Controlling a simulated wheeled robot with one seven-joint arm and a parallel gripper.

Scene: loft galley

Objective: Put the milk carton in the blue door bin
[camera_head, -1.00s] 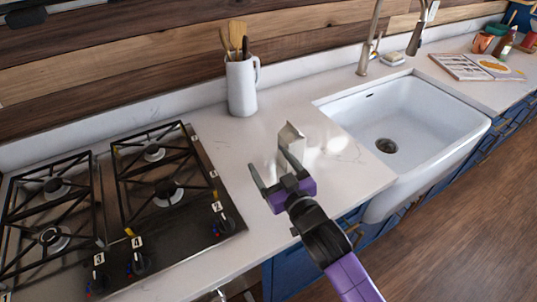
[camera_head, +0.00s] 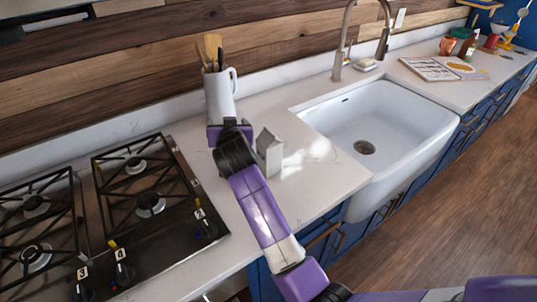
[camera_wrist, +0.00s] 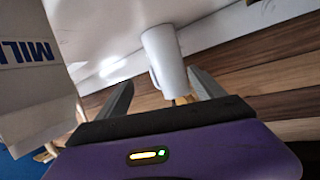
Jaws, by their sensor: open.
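The white milk carton (camera_head: 269,153) stands upright on the counter between the stove and the sink. In the wrist view the milk carton (camera_wrist: 28,85) is large at the left edge, with blue lettering, outside the fingers. My gripper (camera_wrist: 160,78) is open and empty, with the white utensil jug (camera_wrist: 165,55) seen between and beyond its fingers. In the head view my wrist is just left of the carton, in front of the jug (camera_head: 220,98), and hides the fingers. I cannot make out a blue door bin in either view.
The gas stove (camera_head: 140,200) is at the left and the white sink (camera_head: 385,125) at the right, with a tall tap (camera_head: 343,45). Some counter in front of the carton is clear.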

